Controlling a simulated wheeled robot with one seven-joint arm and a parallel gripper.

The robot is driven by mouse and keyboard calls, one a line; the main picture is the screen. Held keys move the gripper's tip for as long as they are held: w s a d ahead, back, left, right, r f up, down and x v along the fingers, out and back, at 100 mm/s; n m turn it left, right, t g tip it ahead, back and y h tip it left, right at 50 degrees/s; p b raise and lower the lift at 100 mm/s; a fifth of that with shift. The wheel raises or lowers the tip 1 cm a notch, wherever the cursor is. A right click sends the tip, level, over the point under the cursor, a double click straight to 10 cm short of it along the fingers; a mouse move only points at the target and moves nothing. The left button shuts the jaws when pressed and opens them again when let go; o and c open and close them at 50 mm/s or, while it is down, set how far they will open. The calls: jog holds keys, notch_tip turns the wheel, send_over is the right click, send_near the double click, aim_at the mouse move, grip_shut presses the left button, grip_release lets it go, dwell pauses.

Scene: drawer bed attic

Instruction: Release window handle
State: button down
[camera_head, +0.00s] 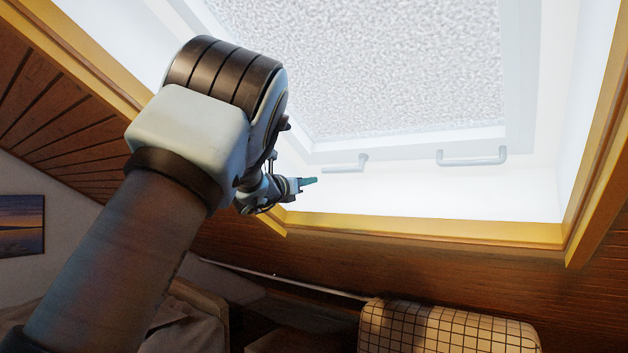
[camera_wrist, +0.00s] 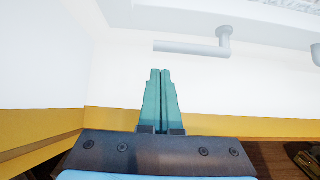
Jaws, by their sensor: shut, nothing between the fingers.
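The left window handle (camera_head: 345,164) is a pale grey bar with one visible post at its right end, on the lower part of the white window frame. It also shows in the wrist view (camera_wrist: 190,48), above the fingertips. A second handle (camera_head: 471,158), with a post at each end, is to its right. My gripper (camera_head: 311,181) is to the left of the left handle and a little below it, apart from it in the picture. In the wrist view its teal fingers (camera_wrist: 160,72) are together and empty. The window (camera_head: 385,60) has a frosted pane.
A yellow wooden trim (camera_head: 420,228) edges the window recess below. A dark wood-panelled wall (camera_head: 590,290) lies under it. A checked cushion (camera_head: 445,328) is at the bottom right. A picture (camera_head: 22,226) hangs at the left. The recess around the handles is clear.

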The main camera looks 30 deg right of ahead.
jog(key=p+x, duration=0.3)
jog(key=x, duration=0.5)
jog(key=shift+d+f+b, duration=0.1)
jog(key=shift+b, duration=0.4)
